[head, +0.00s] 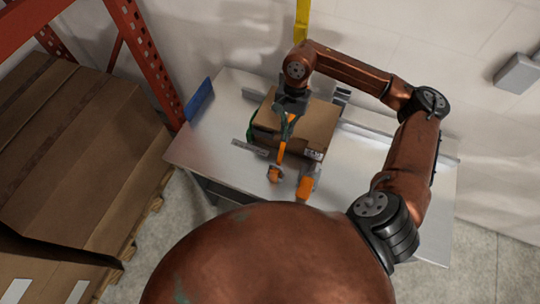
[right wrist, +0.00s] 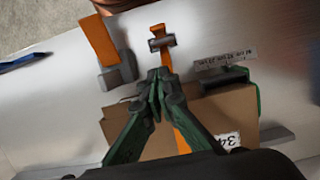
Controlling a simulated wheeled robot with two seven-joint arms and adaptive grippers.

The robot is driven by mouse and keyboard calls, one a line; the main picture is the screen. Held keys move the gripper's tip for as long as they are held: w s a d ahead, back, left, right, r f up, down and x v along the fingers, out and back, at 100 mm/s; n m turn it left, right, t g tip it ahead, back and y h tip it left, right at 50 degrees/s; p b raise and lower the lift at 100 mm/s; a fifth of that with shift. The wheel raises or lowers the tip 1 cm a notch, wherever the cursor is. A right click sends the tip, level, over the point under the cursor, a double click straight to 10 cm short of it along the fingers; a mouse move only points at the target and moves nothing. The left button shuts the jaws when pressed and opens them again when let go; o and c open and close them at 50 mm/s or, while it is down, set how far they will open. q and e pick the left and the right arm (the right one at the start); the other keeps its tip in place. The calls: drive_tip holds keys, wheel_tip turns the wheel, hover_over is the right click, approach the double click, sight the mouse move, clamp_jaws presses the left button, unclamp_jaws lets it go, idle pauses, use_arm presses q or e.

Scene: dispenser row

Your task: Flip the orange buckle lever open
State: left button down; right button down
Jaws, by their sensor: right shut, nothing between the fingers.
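A cardboard box (head: 318,118) lies on the metal table, with an orange strap (head: 282,150) running over its near side; the strap also shows in the right wrist view (right wrist: 182,140). The orange buckle (head: 275,173) sits at the strap's near end, off the box; in the right wrist view the buckle (right wrist: 161,42) shows a grey metal crosspiece. I cannot tell its lever's angle. My right gripper (head: 284,136) is shut and empty, fingertips (right wrist: 158,75) over the box edge, close to the buckle but apparently apart. My left gripper is out of view.
An orange-handled tool with a grey body (head: 305,188) lies beside the buckle, also in the right wrist view (right wrist: 98,40). A metal ruler-like strip (head: 250,148) is left of the box. The table (head: 385,170) is bare at right. Stacked cartons (head: 75,150) stand left.

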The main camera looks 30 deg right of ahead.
sight(275, 173)
drive_tip(key=x, duration=0.4)
drive_tip(key=a+x, duration=0.1)
drive_tip(key=x, duration=0.3)
drive_tip(key=p+x, duration=0.1)
drive_tip(key=x, duration=0.2)
drive_tip(key=shift+s+a+f, duration=0.15)
drive_tip(key=shift+a+f, duration=0.05)
drive_tip(key=shift+a, duration=0.25)
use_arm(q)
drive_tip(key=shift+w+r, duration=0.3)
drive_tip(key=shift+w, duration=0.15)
use_arm(e)
drive_tip(key=shift+s+a+f, duration=0.1)
drive_tip(key=shift+s+a, duration=0.3)
drive_tip(key=shift+a, duration=0.05)
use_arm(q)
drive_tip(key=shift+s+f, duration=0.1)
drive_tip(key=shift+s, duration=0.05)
